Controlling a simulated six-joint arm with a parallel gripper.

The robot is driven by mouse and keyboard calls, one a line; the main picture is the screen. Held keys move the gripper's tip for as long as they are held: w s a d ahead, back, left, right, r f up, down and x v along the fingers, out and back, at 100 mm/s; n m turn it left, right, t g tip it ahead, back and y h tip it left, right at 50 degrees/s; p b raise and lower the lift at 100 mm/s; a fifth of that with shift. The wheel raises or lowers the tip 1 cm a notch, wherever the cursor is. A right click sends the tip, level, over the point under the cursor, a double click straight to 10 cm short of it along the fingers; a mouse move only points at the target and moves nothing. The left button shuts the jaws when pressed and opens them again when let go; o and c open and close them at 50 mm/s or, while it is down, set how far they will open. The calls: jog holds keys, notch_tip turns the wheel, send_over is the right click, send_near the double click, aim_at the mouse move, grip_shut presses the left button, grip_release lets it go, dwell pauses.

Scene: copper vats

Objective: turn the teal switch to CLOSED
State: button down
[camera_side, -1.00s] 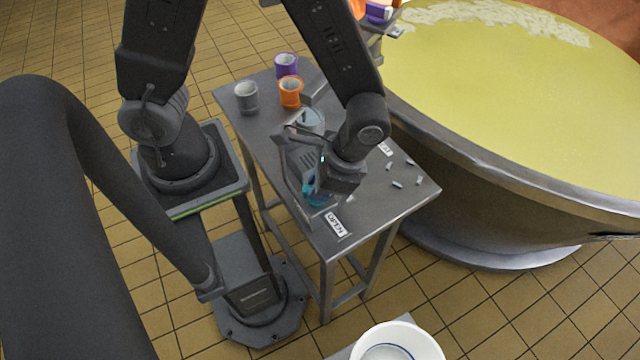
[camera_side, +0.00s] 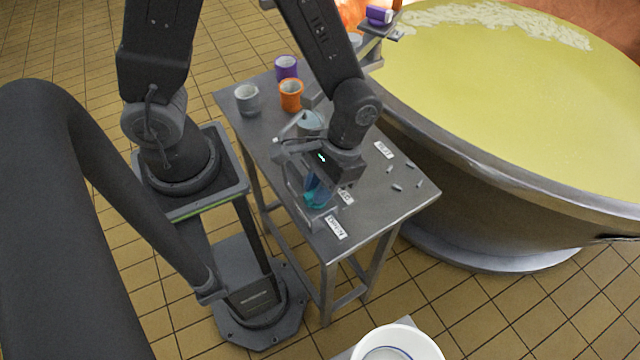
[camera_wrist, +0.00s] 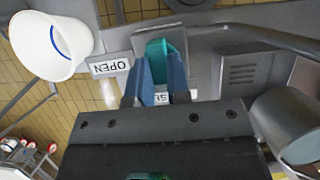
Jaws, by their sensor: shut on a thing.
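The teal switch (camera_wrist: 157,60) stands between the blue fingers of my gripper (camera_wrist: 160,86) in the wrist view. My gripper is shut on it. In the side view the switch (camera_side: 316,198) shows low at the table's near side, with my gripper (camera_side: 317,183) coming down on it from above. A second label (camera_wrist: 188,94) is partly hidden behind my fingers, showing only a few letters. The switch's exact angle is hard to read.
The metal table (camera_side: 385,210) carries grey (camera_side: 246,99), purple (camera_side: 287,67) and orange (camera_side: 291,94) cups at its far end. Small grey bits (camera_side: 397,187) lie at right. A large copper vat (camera_side: 480,190) stands close beside the table. A white bucket (camera_side: 398,345) is in front.

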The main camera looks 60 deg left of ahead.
jog(key=shift+s+f, duration=0.15)
jog(key=shift+s, duration=0.1)
jog(key=c, duration=1.1)
grip_release()
jog(key=shift+w, duration=0.1)
jog(key=shift+w+r, duration=0.2)
jog(key=shift+r, duration=0.25)
jog(key=v, duration=1.3)
jog(key=shift+a, duration=0.1)
jog(key=s+a+r+t, duration=0.1)
jog(key=a+r+t, duration=0.2)
jog(key=s+a+r+t, duration=0.2)
jog(key=a+r+t, duration=0.1)
jog(key=s+a+r+m+t, duration=0.1)
jog(key=s+a+r+t, duration=0.1)
jog(key=a+r+t, duration=0.1)
jog(key=shift+a+r+t, duration=0.15)
jog(key=shift+r+t, duration=0.2)
jog(key=shift+t, duration=0.15)
